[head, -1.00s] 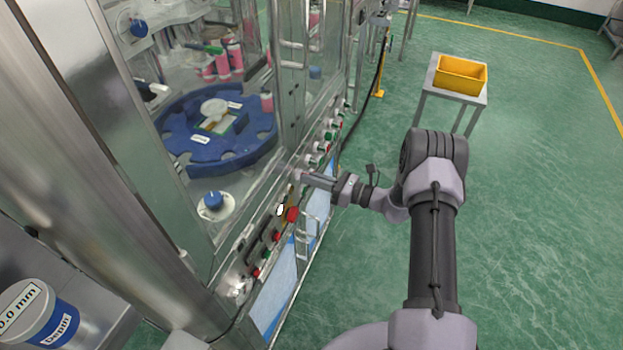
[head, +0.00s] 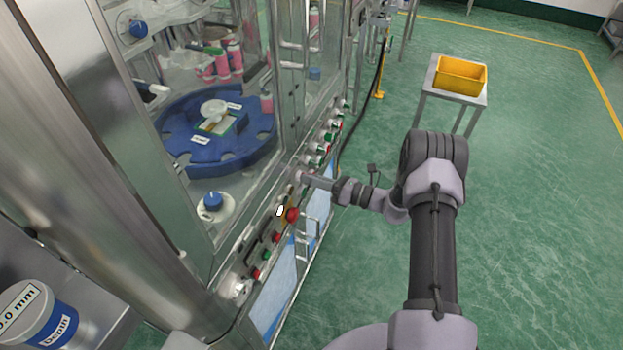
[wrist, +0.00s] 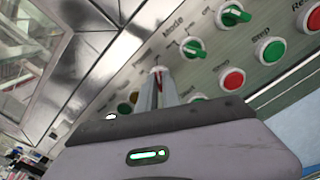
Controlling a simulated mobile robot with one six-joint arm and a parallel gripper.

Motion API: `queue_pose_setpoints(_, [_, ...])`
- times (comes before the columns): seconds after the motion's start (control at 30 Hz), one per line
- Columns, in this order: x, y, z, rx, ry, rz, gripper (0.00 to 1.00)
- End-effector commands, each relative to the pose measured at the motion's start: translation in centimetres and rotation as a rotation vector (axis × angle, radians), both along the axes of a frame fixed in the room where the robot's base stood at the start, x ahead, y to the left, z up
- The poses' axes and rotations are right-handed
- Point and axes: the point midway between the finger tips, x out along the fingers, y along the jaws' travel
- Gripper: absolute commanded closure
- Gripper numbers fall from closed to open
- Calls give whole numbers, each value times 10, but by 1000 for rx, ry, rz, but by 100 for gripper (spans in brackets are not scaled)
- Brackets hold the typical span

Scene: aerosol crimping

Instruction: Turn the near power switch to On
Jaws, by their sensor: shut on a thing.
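My gripper (head: 302,176) reaches from the right to the machine's control panel (head: 249,251). Its fingers are shut on a small switch, taken to be the near power switch (wrist: 159,70). In the wrist view only a pale bit and a red mark of this switch show at the fingertips (wrist: 158,82). The fingers hide most of it, and I cannot read its setting or its label.
Green selector knobs (wrist: 193,47), a red button (wrist: 231,79) and a green button (wrist: 269,50) sit close beside the gripper. A red knob (head: 292,215) and a handle stand nearer on the panel. A yellow bin (head: 461,75) stands on a side table; the green floor between is clear.

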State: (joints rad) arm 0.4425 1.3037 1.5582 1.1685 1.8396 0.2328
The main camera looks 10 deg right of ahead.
Motion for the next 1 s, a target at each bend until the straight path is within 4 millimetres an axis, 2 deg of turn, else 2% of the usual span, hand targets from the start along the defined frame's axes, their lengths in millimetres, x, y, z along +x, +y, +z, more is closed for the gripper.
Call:
queue_pose_setpoints(0.03, [-1, 0, -1, 0, 2, 1, 86])
queue_pose_setpoints(0.1, [0, 0, -1, 0, 2, 1, 72])
queue_pose_setpoints(0.13, [0, 0, -1, 0, 2, 1, 70])
queue_pose_setpoints(0.4, [0, 0, 0, 1, 1, 0, 70])
queue_pose_setpoints(0.53, [-6, -9, 1, 0, 1, -2, 70])
queue_pose_setpoints(0.67, [-24, -34, 2, 1, 2, -6, 70])
queue_pose_setpoints(0.9, [-71, -98, 2, 1, 2, -6, 70])
queue_pose_setpoints(1.0, [-86, -119, 1, 1, 1, -4, 70])
